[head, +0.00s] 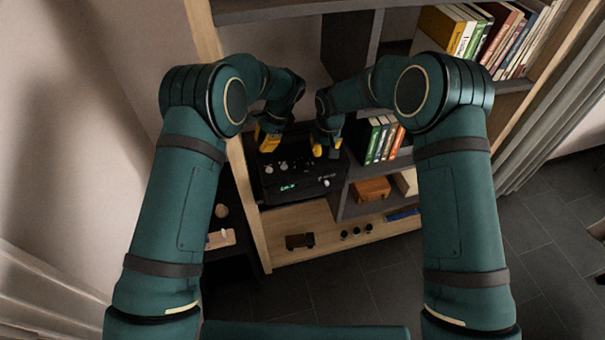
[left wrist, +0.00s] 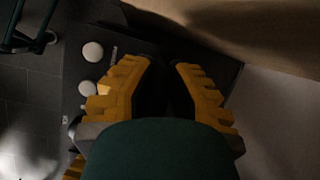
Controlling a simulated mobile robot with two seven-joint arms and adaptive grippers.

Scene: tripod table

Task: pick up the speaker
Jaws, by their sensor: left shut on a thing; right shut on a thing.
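The speaker (head: 300,184) is a black box with pale knobs and small green lights. It sits in the left bay of the shelf unit. My left gripper (head: 269,142) has yellow fingers and is shut on the speaker near its back left part. My right gripper (head: 326,150) is shut on it near its back right part. In the left wrist view the yellow fingers of my left gripper (left wrist: 165,85) stand over the dark speaker (left wrist: 75,75), with a dark part between them. The exact part held is hidden by the fingers and poor light.
The wooden shelf side (head: 248,205) is close on the left of the speaker. Several upright books (head: 380,138) stand to its right, above a brown box (head: 372,190). A toy truck (head: 299,241) is on the lower board. Dark floor lies in front.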

